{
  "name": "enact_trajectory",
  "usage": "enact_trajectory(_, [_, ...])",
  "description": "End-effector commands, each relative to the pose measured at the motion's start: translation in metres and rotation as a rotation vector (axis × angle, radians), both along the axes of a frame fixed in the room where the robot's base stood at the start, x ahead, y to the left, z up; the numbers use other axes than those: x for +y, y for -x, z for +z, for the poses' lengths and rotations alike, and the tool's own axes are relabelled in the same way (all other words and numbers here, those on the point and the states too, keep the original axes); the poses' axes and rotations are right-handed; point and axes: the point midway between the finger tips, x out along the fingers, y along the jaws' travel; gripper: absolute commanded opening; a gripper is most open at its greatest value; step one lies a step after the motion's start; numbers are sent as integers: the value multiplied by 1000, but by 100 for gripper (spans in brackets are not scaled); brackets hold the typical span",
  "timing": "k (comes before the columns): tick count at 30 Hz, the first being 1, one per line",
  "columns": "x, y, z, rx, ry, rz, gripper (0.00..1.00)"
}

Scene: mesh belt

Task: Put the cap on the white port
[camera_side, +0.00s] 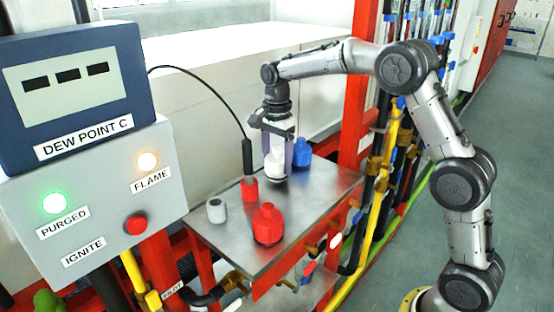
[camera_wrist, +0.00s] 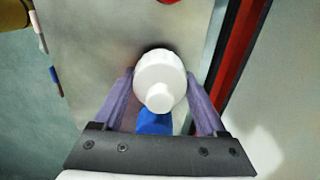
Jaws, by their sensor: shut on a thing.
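My gripper (camera_side: 277,167) points down over the steel table, its two purple-grey fingers closed on the sides of a white knobbed piece that looks like the cap (camera_side: 273,163). In the wrist view the cap (camera_wrist: 158,78) sits between the fingers (camera_wrist: 160,86), its narrow knob toward the camera. It is upright and low over the table; I cannot tell if it touches. A short pale cylinder with a dark top opening (camera_side: 217,210), which looks like the white port, stands at the table's left, apart from my gripper.
A red knobbed piece (camera_side: 267,225) stands near the table's front. A blue one (camera_side: 302,152) is close behind my gripper. A small red cylinder (camera_side: 250,189) stands under a black cabled probe (camera_side: 247,157). The steel table (camera_side: 318,200) is bare at right. A control box (camera_side: 95,205) stands left.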

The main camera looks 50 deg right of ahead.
Motion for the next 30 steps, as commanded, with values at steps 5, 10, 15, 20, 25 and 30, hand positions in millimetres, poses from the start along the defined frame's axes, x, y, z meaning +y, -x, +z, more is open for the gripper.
enact_trajectory(5, [0, 0, -3, 0, 0, 0, 19])
enact_trajectory(10, [0, 0, -6, 0, 0, 0, 19])
enact_trajectory(15, [0, 0, -9, 1, 0, 0, 19])
enact_trajectory(20, [0, 0, -12, 1, 0, 0, 19])
enact_trajectory(25, [0, 0, -14, 0, 0, 0, 81])
enact_trajectory(30, [0, 0, -14, 0, 0, 0, 87])
